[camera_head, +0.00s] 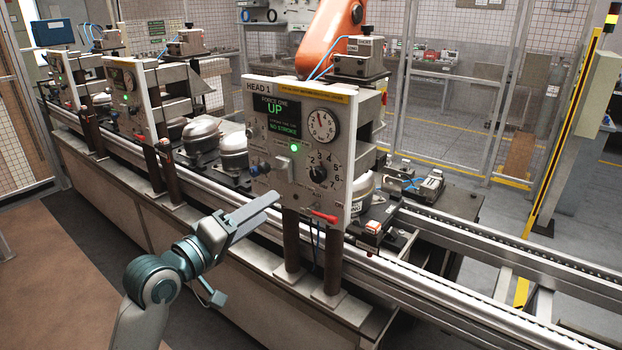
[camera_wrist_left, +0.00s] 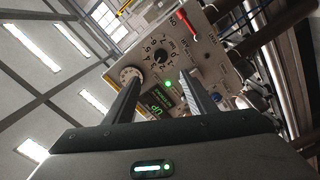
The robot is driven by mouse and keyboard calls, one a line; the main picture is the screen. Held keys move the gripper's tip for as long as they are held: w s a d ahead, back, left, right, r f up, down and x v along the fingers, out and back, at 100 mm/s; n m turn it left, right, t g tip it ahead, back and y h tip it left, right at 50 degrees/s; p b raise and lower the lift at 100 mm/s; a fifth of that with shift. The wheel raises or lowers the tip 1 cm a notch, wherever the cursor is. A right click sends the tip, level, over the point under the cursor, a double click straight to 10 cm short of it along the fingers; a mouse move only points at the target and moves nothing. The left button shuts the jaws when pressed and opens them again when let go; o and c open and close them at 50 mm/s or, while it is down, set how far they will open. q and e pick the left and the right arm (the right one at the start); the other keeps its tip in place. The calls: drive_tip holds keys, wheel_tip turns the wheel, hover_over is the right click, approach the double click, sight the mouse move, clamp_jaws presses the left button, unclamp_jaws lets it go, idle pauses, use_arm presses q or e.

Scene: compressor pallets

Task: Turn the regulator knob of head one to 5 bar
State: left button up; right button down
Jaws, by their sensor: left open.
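The head one panel (camera_head: 290,190) is a grey plate marked HEAD 1, standing over the conveyor. Its black regulator knob (camera_head: 318,174) sits right of centre, within a ring of printed numbers; I cannot read its pointer surely. The knob also shows in the left wrist view (camera_wrist_left: 161,57), with the panel tilted. A round dial gauge (camera_head: 321,125) is above the knob. My left gripper (camera_head: 270,205) is open and empty, in front of the panel's lower left, apart from the knob. In the left wrist view its fingers (camera_wrist_left: 160,80) stand below the knob. My right gripper is out of view.
A red lever (camera_head: 324,216) sticks out at the panel's lower edge. A green lamp (camera_head: 294,147), a grey switch and a blue knob (camera_head: 254,170) sit left of the regulator. The green display (camera_head: 277,115) reads UP and NO STROKE. Conveyor rails (camera_head: 430,290) run below.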

use_arm(q)
drive_tip(key=w, duration=0.1)
drive_tip(key=p, duration=0.3)
approach(315, 176)
drive_tip(key=p+x, duration=0.2)
drive_tip(key=x, duration=0.6)
drive_tip(key=shift+d, duration=0.1)
drive_tip(key=shift+w, duration=0.1)
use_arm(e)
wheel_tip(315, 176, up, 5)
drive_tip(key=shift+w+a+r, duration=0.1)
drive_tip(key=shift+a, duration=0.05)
use_arm(q)
drive_tip(key=shift+c, duration=0.4)
drive_tip(key=c, duration=1)
drive_tip(key=shift+o, duration=0.2)
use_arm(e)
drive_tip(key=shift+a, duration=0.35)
